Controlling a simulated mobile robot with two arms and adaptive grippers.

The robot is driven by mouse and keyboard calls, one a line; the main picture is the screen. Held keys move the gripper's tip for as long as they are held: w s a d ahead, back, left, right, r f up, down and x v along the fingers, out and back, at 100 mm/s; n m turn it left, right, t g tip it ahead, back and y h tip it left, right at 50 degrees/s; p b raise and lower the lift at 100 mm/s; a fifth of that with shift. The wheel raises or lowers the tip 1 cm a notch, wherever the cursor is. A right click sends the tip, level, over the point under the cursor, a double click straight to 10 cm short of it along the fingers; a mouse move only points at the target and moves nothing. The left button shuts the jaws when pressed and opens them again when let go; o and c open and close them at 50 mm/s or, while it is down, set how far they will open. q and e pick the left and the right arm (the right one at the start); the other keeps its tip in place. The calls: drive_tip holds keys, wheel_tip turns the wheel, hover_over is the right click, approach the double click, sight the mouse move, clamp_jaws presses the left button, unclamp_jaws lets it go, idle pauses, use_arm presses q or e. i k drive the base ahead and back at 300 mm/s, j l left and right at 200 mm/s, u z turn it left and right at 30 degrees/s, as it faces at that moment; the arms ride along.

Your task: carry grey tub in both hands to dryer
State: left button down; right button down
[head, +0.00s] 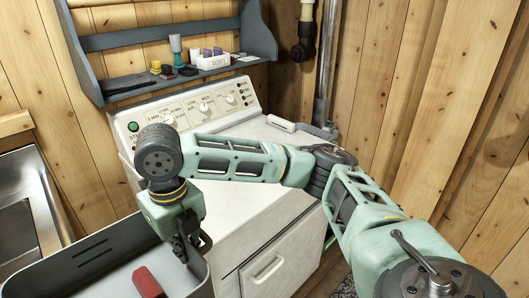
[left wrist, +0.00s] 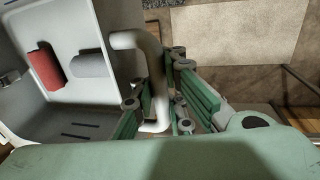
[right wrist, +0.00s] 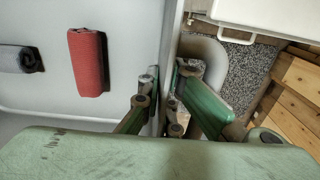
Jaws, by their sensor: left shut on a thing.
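The grey tub (head: 90,262) is at the lower left of the head view, in front of the white dryer (head: 255,205). Inside it lie a red roll (head: 147,283) and a grey roll (left wrist: 88,64). In the left wrist view my left gripper (left wrist: 158,108) is shut on the tub's pale handle (left wrist: 130,41); it is out of the head view. My right gripper (head: 190,250) is at the tub's right rim. In the right wrist view its fingers (right wrist: 164,98) are on both sides of the tub wall, with a handle (right wrist: 205,52) beside them; whether they grip is unclear.
A blue-grey shelf (head: 160,35) with bottles and a white box (head: 213,61) hangs above the dryer. A metal sink (head: 25,205) stands at the left. A pipe (head: 326,60) runs down the wall behind. The dryer's top is mostly clear.

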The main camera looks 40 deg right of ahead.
sight(240, 184)
drive_tip(key=l, duration=0.55)
drive_tip(key=i+l, duration=0.15)
drive_tip(key=l, duration=1)
drive_tip(key=i+l, duration=0.5)
drive_tip(key=l, duration=0.1)
